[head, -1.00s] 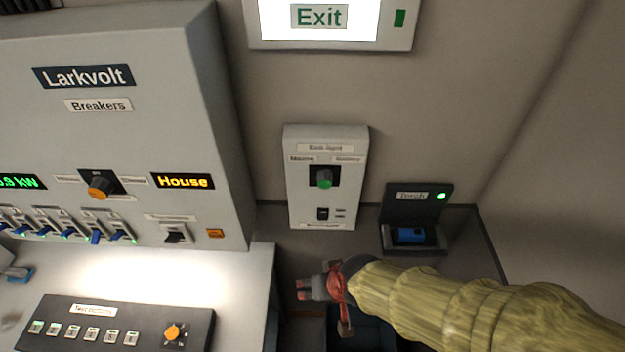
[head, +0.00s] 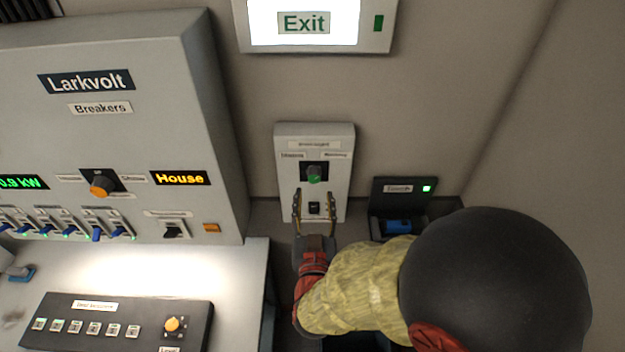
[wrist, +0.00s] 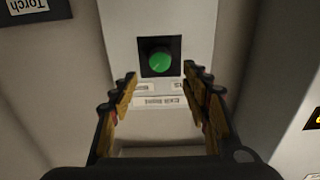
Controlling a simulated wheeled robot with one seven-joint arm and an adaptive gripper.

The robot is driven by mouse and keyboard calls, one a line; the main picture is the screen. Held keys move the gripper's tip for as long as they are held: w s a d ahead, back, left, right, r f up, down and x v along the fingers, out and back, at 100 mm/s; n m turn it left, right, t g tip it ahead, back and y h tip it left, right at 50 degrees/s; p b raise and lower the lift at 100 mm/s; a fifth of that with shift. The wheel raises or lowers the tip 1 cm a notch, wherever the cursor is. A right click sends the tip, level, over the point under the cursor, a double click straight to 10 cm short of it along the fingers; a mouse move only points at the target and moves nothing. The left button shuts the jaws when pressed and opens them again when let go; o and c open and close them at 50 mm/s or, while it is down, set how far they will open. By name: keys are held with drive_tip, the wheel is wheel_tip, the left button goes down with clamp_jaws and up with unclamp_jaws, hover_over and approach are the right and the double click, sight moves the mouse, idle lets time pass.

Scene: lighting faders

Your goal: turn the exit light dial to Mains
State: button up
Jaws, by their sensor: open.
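The exit light dial (head: 314,174) is a round green knob on a dark square plate, on a pale wall box (head: 341,150). Two small labels stand above it in the head view, the left one reading Mains and the right one apparently Battery. The knob's pointing direction is too small to tell. My gripper (head: 315,197) is open and empty in front of the box, its two fingers either side of the lower switch, just below the dial in the picture. In the wrist view the picture is upside down; the green dial (wrist: 160,61) shows centred beyond the spread fingers (wrist: 160,75), apart from them.
A torch in a dark holder (head: 404,188) with a green lamp is right of the box. The Larkvolt breaker cabinet (head: 125,140) stands at left, above a bench with a black button panel (head: 125,310). A lit Exit sign (head: 304,23) hangs above.

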sight(314, 178)
drive_tip(key=w, duration=0.7)
drive_tip(key=shift+w+d, duration=0.15)
drive_tip(key=shift+w, duration=0.15)
drive_tip(key=c, duration=1.1)
drive_tip(key=shift+c, duration=0.3)
